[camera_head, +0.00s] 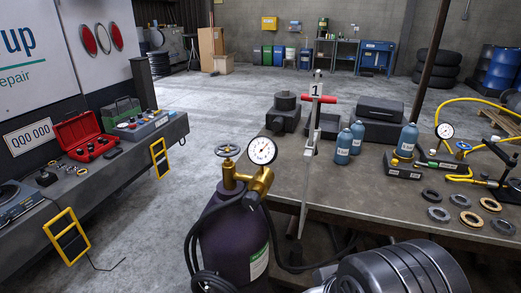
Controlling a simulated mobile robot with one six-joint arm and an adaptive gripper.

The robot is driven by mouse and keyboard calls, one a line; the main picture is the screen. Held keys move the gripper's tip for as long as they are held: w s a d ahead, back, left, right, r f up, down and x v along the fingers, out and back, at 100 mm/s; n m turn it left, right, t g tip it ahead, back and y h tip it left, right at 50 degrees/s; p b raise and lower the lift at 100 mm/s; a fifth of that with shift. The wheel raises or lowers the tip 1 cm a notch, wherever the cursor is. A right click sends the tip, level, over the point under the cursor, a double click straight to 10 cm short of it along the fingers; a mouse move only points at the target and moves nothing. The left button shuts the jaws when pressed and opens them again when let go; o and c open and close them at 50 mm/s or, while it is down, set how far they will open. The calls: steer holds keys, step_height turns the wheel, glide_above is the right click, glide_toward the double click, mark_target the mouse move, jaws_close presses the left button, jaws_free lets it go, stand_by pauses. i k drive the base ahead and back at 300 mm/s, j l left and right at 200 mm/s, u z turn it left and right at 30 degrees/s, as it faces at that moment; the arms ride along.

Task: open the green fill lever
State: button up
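I cannot clearly make out a green fill lever. A small green piece (433,164) shows on the low dark fitting by the yellow hose on the right of the workbench. It is too small to tell whether it is a lever or how it is set. A dark purple gas cylinder (236,237) with a green-edged label stands upright in front. It carries a brass valve (258,181), a round gauge (262,150) and a blue-grey handwheel (228,150).
The workbench (350,190) holds blue bottles (343,146), black cases (380,108), several rings (472,219) and a stand with a red crossbar (318,98). Open floor lies left of the bench.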

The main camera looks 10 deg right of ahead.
mark_target(429, 164)
steer(key=i+l+z, duration=0.1)
steer(key=z, duration=0.3)
steer(key=i+l+z, duration=0.1)
steer(key=z, duration=0.25)
steer(key=i+z, duration=0.15)
steer(key=z, duration=0.25)
steer(key=i+z, duration=0.1)
steer(key=z, duration=0.3)
